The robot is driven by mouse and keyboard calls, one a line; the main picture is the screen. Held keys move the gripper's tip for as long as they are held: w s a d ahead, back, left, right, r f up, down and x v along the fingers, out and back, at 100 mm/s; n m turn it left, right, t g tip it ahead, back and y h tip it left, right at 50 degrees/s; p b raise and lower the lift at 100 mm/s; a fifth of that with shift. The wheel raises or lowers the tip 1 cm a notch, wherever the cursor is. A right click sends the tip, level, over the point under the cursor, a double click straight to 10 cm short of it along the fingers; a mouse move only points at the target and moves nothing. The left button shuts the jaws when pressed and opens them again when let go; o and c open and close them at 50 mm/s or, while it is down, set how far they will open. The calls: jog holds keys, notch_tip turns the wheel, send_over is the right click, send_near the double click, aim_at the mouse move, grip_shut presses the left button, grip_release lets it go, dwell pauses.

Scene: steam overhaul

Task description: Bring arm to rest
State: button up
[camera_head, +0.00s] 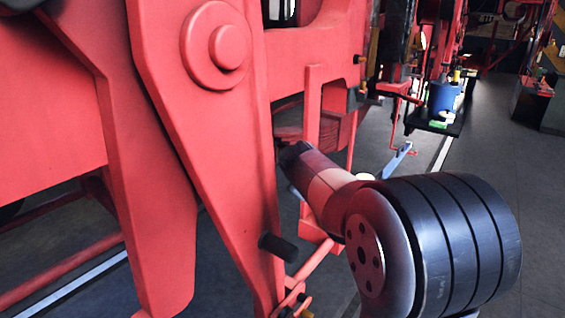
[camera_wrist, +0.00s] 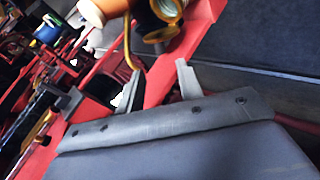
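My gripper (camera_wrist: 158,80) shows in the wrist view with its two grey fingers apart. I see nothing held between them; a red bar (camera_wrist: 160,80) shows behind the gap. In the head view my arm reaches from the lower right toward the left, close to the large red machine frame (camera_head: 165,130). My gripper cannot be made out there.
A blue container (camera_head: 443,97) and green items (camera_head: 437,124) stand on a dark low surface at the back right. A blue-grey bar (camera_head: 398,159) shows beyond my arm. Orange-rimmed round parts (camera_wrist: 160,14) show beyond the fingers. Grey floor (camera_head: 500,150) lies open at right.

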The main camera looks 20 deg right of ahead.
jog(key=x, duration=1)
jog(key=shift+w+d+f+p, duration=0.15)
jog(key=shift+w+d+p, duration=0.05)
jog(key=shift+p, duration=0.2)
jog(key=v, duration=1.1)
jog(key=x, duration=1)
jog(key=shift+w+d+f, duration=0.15)
jog(key=shift+f, duration=0.05)
jog(key=shift+w+d+f, duration=0.1)
jog(key=shift+d+f, duration=0.05)
jog(key=shift+f, duration=0.05)
jog(key=shift+r+m+t, duration=0.1)
jog(key=shift+m+t, duration=0.2)
jog(key=shift+t, duration=0.2)
jog(key=shift+s+r, duration=0.1)
jog(key=shift+s, duration=0.2)
